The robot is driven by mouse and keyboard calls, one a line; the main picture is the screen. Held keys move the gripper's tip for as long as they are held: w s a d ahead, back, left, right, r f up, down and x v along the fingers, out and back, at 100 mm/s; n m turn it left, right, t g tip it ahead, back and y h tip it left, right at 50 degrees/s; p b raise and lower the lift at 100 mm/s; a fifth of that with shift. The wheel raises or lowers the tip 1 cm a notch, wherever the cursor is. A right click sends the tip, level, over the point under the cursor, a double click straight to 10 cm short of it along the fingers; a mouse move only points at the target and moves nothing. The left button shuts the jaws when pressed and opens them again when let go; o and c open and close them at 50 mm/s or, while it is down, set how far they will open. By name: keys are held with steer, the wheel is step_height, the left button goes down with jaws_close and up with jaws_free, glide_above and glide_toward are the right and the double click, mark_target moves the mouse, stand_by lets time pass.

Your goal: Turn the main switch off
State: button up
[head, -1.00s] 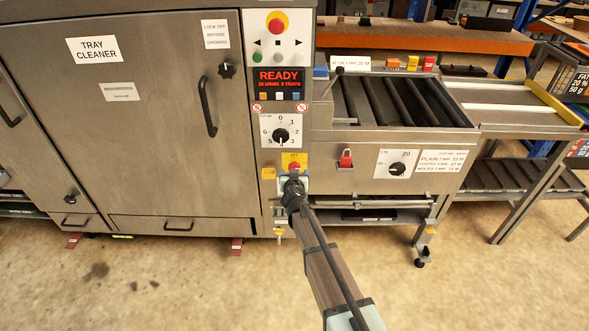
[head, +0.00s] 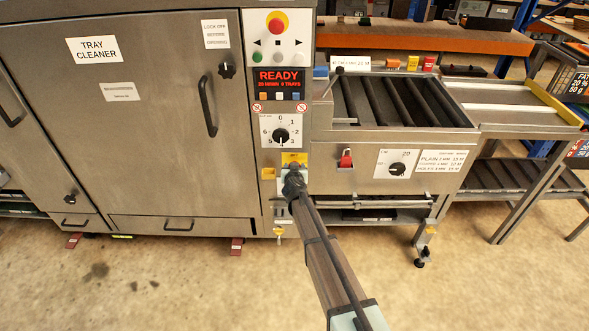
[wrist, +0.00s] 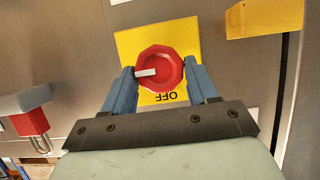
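The main switch is a red knob (wrist: 158,70) with a white mark on a yellow plate (wrist: 133,42). In the wrist view the plate's OFF lettering appears upside down below the knob, and the white mark points left. My gripper (wrist: 160,76) has its two blue fingers open around the knob, one on each side. The fingers are very close to the knob's edges; firm contact cannot be made out. In the head view my gripper (head: 293,180) covers the knob, and only the top of the yellow plate (head: 294,158) shows.
A yellow bracket (wrist: 265,17) juts out at the wrist view's upper right. The numbered dial (head: 281,135) and READY display (head: 278,78) are above. Open floor lies in front.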

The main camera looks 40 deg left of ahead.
steer(key=c, duration=0.6)
steer(key=n+t+h, duration=0.1)
steer(key=n+t, duration=0.1)
steer(key=n, duration=0.2)
steer(key=n+t+h, duration=0.1)
steer(key=n+t, duration=0.1)
steer(key=n, duration=0.3)
steer(key=f+n+t, duration=0.1)
steer(key=n+t, duration=0.2)
steer(key=n, duration=0.1)
steer(key=shift+s+a+h, duration=0.35)
steer(key=shift+s+h, duration=0.05)
steer(key=shift+n, duration=0.3)
stand_by(0.4)
steer(key=o, duration=1)
